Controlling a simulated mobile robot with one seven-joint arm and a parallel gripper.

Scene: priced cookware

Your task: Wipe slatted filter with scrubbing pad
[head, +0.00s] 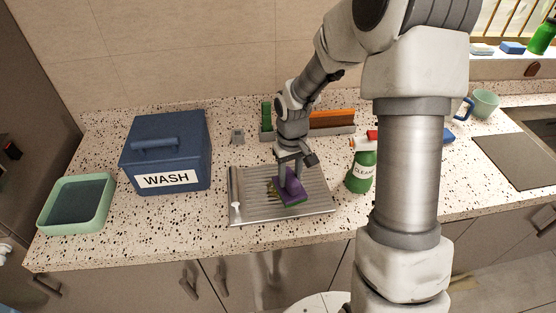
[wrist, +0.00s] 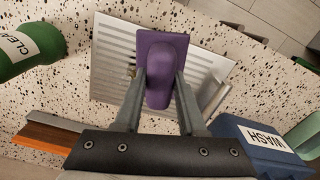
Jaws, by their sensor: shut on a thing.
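The slatted filter (head: 315,204) is a silver metal panel with ridges, lying flat on the speckled counter. It also shows in the wrist view (wrist: 112,58). The scrubbing pad (head: 290,188) is purple with a raised handle; its handle shows between the fingers in the wrist view (wrist: 161,72). My gripper (head: 290,167) is shut on the handle from above. The pad is over the middle of the filter and looks to be on or very near its surface. Yellowish-brown marks (head: 272,190) show on the filter just left of the pad. The pad's underside is hidden.
A blue lidded box labelled WASH (head: 167,155) and a green tray (head: 76,204) stand at the left. A green spray bottle (head: 362,170) stands close to the filter's right edge. A rack with green and orange items (head: 333,121) is behind.

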